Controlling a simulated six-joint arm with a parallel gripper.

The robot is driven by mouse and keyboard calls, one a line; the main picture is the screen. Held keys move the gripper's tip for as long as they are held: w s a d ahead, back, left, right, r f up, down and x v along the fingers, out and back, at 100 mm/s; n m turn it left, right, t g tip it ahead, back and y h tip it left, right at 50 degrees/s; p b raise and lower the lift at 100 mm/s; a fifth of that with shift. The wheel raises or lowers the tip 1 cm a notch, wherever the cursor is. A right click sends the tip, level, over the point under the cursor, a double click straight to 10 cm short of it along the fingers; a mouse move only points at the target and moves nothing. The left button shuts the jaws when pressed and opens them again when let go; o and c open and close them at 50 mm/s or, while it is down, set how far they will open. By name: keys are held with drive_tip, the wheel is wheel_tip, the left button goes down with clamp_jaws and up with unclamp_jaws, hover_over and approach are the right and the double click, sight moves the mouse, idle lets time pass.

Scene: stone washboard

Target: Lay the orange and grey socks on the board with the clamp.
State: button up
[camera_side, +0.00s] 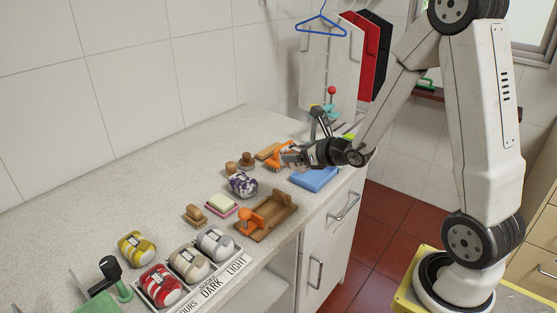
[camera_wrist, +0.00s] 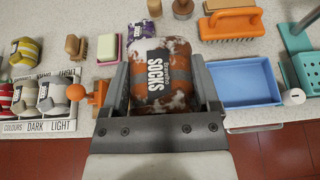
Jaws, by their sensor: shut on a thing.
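My gripper (camera_wrist: 161,82) is shut on the orange and grey socks (camera_wrist: 165,72), a rolled bundle with a dark "SOCKS" label, mottled with white. In the side view my gripper (camera_side: 296,154) is over the far part of the counter, left of the blue tray. The socks are partly hidden by the fingers there. The wooden board (camera_side: 279,216) with an orange-knobbed clamp (camera_side: 244,217) lies near the counter's front edge, nearer the side camera than my gripper, with nothing seen on it. In the wrist view the clamp's orange knob (camera_wrist: 76,92) shows left of my gripper, which hides most of the board.
A blue tray (camera_wrist: 245,84) is to the right of the socks, with an orange brush (camera_wrist: 229,24) behind it. Purple and white socks (camera_side: 242,184), a soap dish (camera_side: 221,205) and a small brush (camera_side: 195,215) surround the board. A labelled sock tray (camera_side: 208,286) stands nearer the camera.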

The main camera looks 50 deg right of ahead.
drive_tip(key=shift+w+a+r+n+y, duration=0.25)
drive_tip(key=shift+w+n+y, duration=0.05)
drive_tip(key=shift+w, duration=0.3)
drive_tip(key=w+a+n+g+y, duration=0.6)
drive_tip(key=a+n+g+y, duration=0.15)
drive_tip(key=n+y, duration=0.4)
drive_tip(key=s+f+n+g+y, duration=0.1)
drive_tip(key=s+f+n+g, duration=0.3)
drive_tip(key=f+n+g, duration=0.1)
drive_tip(key=shift+n+g+y, duration=0.35)
drive_tip(key=shift+n+g, duration=0.2)
drive_tip(key=shift+f, duration=0.3)
drive_tip(key=shift+f, duration=2.8)
